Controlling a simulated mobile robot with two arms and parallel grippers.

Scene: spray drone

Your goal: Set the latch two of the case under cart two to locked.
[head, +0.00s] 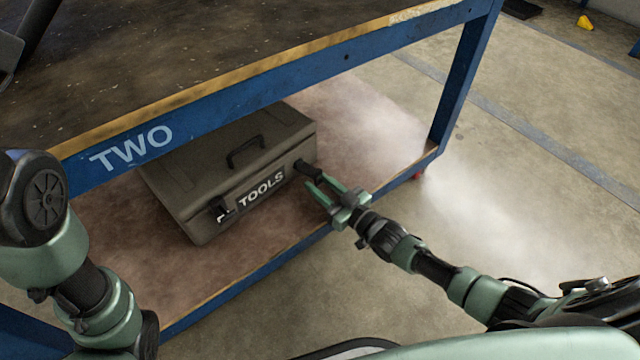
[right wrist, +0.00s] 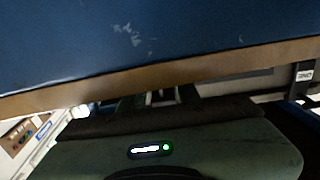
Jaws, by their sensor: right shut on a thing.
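A grey-brown tool case (head: 240,170) marked TOOLS lies on the lower shelf of the blue cart marked TWO (head: 130,148). Its lid is down and a dark handle (head: 246,150) is on top. One dark latch (head: 222,210) is at the left of its front face, and another dark latch (head: 306,168) is at the right. My right gripper (head: 318,185) is at the right latch and shut on it; its fingers partly cover the contact. In the right wrist view my gripper (right wrist: 160,98) shows only partly, below the cart's edge. My left gripper is out of view.
The cart's upper edge (head: 270,75) passes close above the case and fills the top of the right wrist view (right wrist: 150,40). A blue leg (head: 465,75) stands at the right. The shelf (head: 350,130) beside the case is bare. Whitish haze hangs over the floor at right.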

